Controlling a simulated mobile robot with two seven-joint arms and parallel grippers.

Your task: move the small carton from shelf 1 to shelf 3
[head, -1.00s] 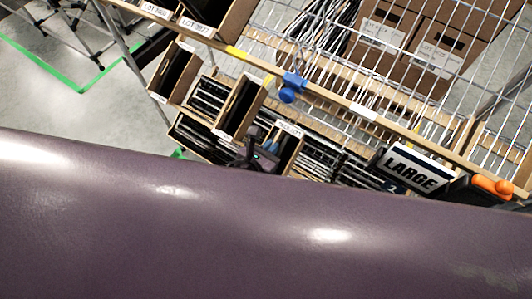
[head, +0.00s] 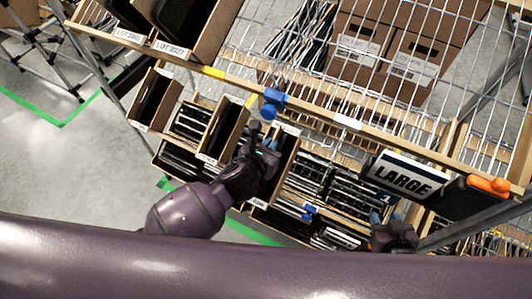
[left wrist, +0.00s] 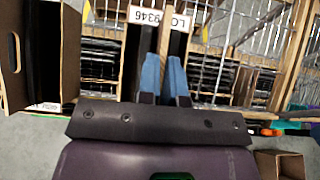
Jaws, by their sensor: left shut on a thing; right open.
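A narrow brown open-topped carton (head: 286,168) stands tilted among dark files on the lower shelf in the head view. My left gripper (head: 270,147) is at its upper end, with blue fingertips partly hidden by the wrist. Much of the carton is hidden behind the gripper. My right gripper (head: 388,218) is open and empty, low at the right, in front of the shelf beneath the LARGE sign.
Similar narrow cartons (head: 222,130) stand left of the carton. A wooden shelf edge (head: 330,115) with a blue clamp (head: 271,102) runs above it. Larger brown boxes (head: 360,48) sit behind wire mesh. A LARGE sign (head: 404,175) hangs at the right. Open floor (head: 40,165) lies at left.

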